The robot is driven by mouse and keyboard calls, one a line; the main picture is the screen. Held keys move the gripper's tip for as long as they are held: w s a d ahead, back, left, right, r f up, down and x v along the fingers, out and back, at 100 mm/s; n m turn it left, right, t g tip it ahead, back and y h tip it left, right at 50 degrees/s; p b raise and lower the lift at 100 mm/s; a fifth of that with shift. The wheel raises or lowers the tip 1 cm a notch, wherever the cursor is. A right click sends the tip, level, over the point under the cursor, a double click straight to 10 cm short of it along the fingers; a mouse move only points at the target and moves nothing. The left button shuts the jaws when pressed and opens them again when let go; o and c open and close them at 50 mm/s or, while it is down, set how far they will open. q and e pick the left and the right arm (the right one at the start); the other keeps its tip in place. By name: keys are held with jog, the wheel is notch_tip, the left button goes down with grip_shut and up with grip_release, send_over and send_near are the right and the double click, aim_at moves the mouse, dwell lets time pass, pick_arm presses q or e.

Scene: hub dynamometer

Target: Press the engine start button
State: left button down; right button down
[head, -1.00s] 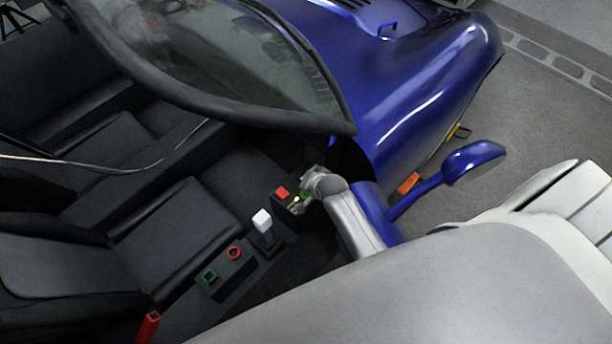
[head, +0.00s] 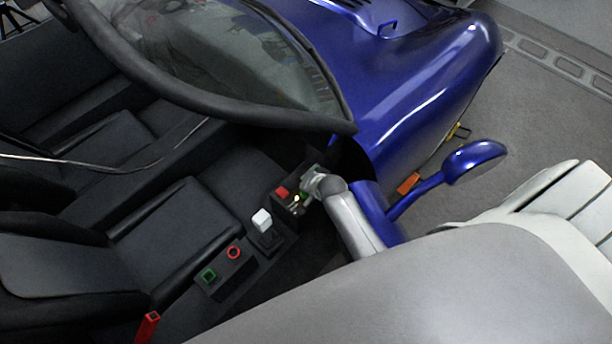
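A small black control box (head: 277,204) on the right side of the car's cabin carries a red button (head: 282,192) and a green button (head: 303,195). My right gripper (head: 296,206) is at this box, its small fingertips close beside the green button and partly covering the box. I cannot tell whether they touch it or whether the gripper is open or shut. No label is readable to show which is the engine start button. My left gripper is out of view.
A lever with a white knob (head: 262,219) stands between the two panels. A black seat (head: 165,225) is to the left. The windscreen frame (head: 235,112) arches above. The blue mirror (head: 473,160) and blue bodywork (head: 425,85) lie to the right, close to my arm.

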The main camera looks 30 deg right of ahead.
jog(key=shift+f, duration=0.2)
dwell(0.4)
jog(key=shift+f, duration=0.45)
dwell(0.4)
jog(key=shift+r, duration=0.15)
jog(key=shift+r+p, duration=0.55)
jog(key=shift+p, duration=0.05)
notch_tip(320, 180, up, 6)
jog(key=p, duration=0.6)
jog(key=shift+p, duration=0.4)
